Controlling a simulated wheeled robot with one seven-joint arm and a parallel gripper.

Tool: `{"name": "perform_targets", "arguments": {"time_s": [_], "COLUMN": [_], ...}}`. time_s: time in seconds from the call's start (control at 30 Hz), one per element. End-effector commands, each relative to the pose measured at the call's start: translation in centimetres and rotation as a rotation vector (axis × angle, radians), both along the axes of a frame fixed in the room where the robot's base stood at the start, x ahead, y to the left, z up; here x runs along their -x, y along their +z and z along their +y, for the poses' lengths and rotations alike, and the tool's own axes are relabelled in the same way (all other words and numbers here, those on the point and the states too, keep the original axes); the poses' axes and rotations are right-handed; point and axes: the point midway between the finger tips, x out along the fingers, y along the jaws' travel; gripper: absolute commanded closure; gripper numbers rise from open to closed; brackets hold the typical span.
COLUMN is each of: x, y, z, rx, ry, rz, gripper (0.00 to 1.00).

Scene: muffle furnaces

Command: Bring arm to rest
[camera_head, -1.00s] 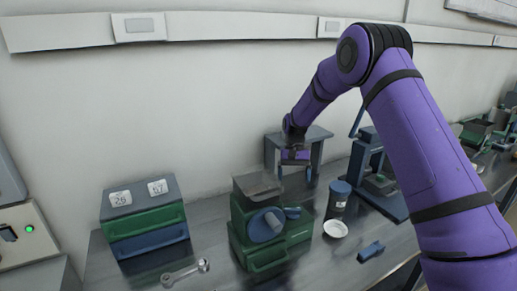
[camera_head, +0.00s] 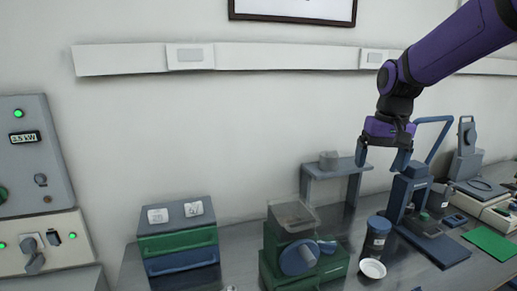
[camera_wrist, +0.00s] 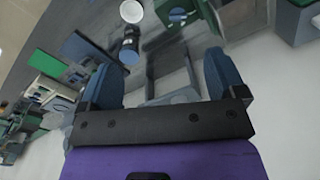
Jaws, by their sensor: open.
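My purple arm reaches in from the upper right in the head view. My gripper (camera_head: 382,158) points down with its two blue fingers apart and nothing between them. It hangs in the air at the right of a small grey-blue stand (camera_head: 312,176), near the blue press-like device (camera_head: 404,190). In the wrist view my open gripper (camera_wrist: 163,78) shows both blue fingers spread, with the bench beyond.
The bench holds a green and blue drawer box (camera_head: 178,240), a green device with a blue knob (camera_head: 298,258), a dark jar (camera_head: 376,238) and a white dish (camera_head: 372,268). A control panel (camera_head: 35,155) is at left. The wall above the bench has free room.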

Motion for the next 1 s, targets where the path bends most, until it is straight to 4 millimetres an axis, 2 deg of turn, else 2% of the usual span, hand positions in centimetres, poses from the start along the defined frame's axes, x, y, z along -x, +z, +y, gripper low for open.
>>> {"name": "perform_targets", "arguments": {"time_s": [0.03,0.2,0.43,0.7,0.8,1.0], "x": [1.5,6.1,12.4,19.4,21.5,23.9], "y": [1.0,3.1,4.6,4.5,4.2,3.4], "z": [-0.2,-0.8,-1.5,-2.1,-2.3,-2.5], "rx": [0.002,0.011,0.025,0.045,0.053,0.064], "ry": [0.003,0.019,0.038,0.060,0.068,0.076], "rz": [-0.026,-0.106,-0.211,-0.333,-0.372,-0.418], "gripper": [0.11,0.11,0.11,0.11,0.11,0.11]}}
